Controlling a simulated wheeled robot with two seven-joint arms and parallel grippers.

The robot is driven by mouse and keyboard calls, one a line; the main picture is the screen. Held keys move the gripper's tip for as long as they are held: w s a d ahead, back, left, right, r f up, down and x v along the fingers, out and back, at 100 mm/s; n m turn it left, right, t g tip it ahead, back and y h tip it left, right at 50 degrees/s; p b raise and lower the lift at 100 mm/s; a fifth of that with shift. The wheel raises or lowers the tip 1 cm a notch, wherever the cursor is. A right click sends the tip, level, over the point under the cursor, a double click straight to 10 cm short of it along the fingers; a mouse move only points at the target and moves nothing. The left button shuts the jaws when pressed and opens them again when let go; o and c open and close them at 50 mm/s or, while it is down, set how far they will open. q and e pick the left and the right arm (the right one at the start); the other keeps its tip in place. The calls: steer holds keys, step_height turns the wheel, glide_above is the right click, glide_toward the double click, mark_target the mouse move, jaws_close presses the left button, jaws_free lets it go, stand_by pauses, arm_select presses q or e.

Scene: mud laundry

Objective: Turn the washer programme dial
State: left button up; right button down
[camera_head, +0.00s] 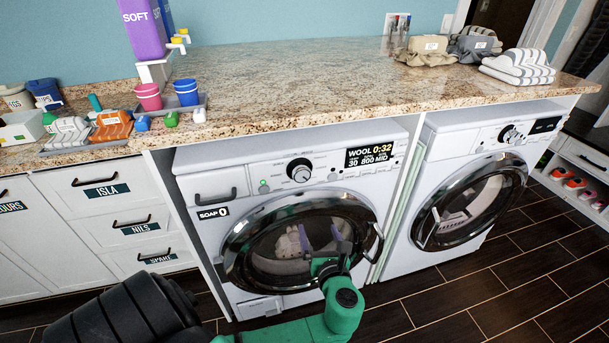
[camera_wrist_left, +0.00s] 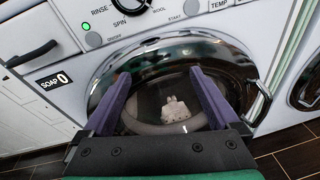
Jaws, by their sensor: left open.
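The washer programme dial (camera_head: 299,169) is a round black-and-silver knob on the top panel of the left white washer (camera_head: 190,159). In the left wrist view the dial (camera_wrist_left: 131,5) is cut off by the top edge. My left gripper (camera_head: 320,240) is open, its purple fingers apart in front of the washer's round door, below the dial and not touching it. In the left wrist view its fingers (camera_wrist_left: 160,88) frame the door glass, with something pale and grey behind it. The display (camera_head: 369,156) reads WOOL 0:32, 30, 800 MID. My right gripper is not seen.
A second white machine (camera_head: 470,190) with its own dial stands to the right. The granite counter (camera_head: 300,85) above holds cups, bottles and folded cloths. The soap drawer (camera_head: 214,194) and the door handle (camera_head: 374,243) are on the washer's front. Dark floor tiles are clear at front right.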

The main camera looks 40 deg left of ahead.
arm_select(q)
steer(key=y, duration=0.2)
glide_toward(302, 175)
steer(key=v, duration=0.5)
steer(key=shift+m+t, duration=0.3)
steer(key=x, duration=0.4)
steer(key=p+x, duration=0.1)
steer(key=x, duration=0.9)
steer(key=shift+a+f+p, duration=0.1)
steer(key=shift+f+p, duration=0.2)
steer(key=shift+p, duration=0.05)
steer(key=c, duration=1.4)
